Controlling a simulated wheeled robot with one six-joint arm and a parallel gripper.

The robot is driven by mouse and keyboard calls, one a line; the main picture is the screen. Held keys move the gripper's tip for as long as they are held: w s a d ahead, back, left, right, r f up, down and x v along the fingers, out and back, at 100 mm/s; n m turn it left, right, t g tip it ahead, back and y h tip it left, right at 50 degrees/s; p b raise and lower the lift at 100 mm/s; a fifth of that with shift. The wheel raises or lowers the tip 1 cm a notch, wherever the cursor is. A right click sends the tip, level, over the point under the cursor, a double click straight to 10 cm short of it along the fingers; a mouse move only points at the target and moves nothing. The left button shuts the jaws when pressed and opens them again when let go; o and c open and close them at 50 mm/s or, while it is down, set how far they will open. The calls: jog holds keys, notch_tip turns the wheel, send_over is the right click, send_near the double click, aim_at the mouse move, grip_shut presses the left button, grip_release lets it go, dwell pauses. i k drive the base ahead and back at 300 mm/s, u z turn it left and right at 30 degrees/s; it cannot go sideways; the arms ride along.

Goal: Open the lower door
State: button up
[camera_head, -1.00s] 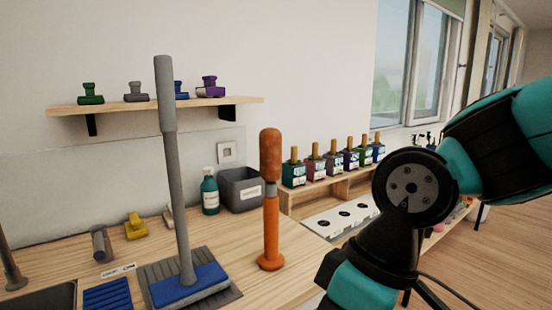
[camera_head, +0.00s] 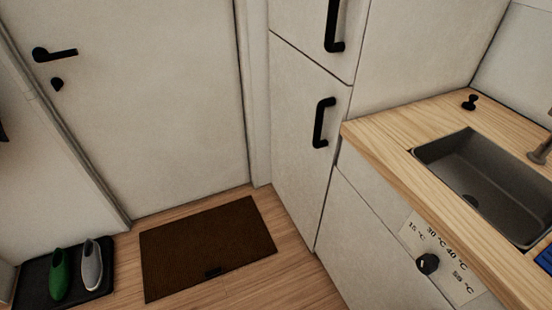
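The lower door (camera_head: 296,145) is a pale, tall cabinet panel right of the room door in the head camera view. It looks shut, flush with the cabinet front. Its black vertical bar handle (camera_head: 322,122) sits near its upper right edge. Above it is an upper door (camera_head: 308,32) with a similar black handle (camera_head: 333,25), also looking shut. A dark seam parts the two doors. My gripper is not in view.
A wooden counter (camera_head: 400,125) with a grey sink (camera_head: 490,180) juts out at right, with a black knob (camera_head: 428,264) on its front. A brown mat (camera_head: 208,245) lies before the room door (camera_head: 150,90). Shoes (camera_head: 75,270) stand on a black tray at left.

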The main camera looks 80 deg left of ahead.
aim_at(309, 105)
jog(key=u, duration=2.2)
